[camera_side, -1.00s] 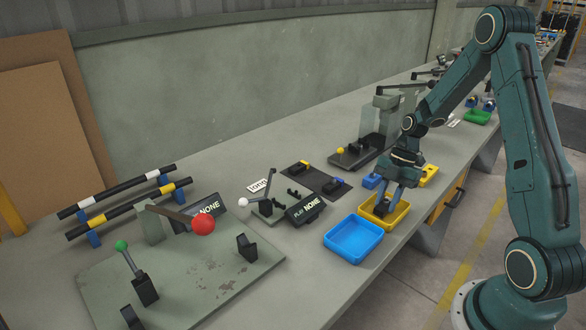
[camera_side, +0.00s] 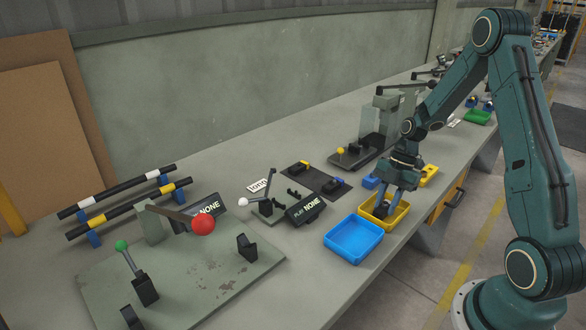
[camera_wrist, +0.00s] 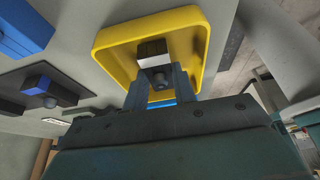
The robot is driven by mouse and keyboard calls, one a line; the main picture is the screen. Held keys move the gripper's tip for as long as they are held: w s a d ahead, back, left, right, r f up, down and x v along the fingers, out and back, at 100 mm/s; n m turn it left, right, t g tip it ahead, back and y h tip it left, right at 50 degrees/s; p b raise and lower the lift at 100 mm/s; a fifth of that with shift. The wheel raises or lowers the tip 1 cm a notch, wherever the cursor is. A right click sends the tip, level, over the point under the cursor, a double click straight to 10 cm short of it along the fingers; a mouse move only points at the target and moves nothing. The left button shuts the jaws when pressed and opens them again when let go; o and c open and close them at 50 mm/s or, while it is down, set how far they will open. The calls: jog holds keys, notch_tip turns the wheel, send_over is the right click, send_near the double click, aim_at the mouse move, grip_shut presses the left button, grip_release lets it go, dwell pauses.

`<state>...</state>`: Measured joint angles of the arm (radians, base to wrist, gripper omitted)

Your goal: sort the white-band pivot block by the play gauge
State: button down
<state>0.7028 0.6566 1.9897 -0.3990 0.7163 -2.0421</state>
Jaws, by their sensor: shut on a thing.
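My gripper (camera_side: 384,200) is down at the yellow tray (camera_side: 399,217), with its fingertips inside the tray's outline. In the wrist view its fingers (camera_wrist: 156,78) are shut on the white-band pivot block (camera_wrist: 153,48), a dark block with a white part on one side. The tray's yellow wall (camera_wrist: 108,62) surrounds the block in that view. I cannot tell whether the block touches the tray floor. The play gauge (camera_side: 305,208) stands left of the trays, and its display reads PLAY NONE. A white-knobbed lever (camera_side: 243,202) is beside it.
A blue tray (camera_side: 353,256) stands next to the yellow one, nearer the camera. A dark mat (camera_side: 315,179) holds blocks with yellow and blue parts. A green plate (camera_side: 200,290) carries levers with red and green knobs. Striped bars (camera_side: 130,208) lie at left.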

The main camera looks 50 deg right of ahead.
jog(key=c, duration=1.1)
grip_release()
jog(key=shift+f, duration=0.1)
jog(key=shift+o, duration=0.2)
jog(key=v, duration=1.4)
jog(key=shift+a, duration=0.2)
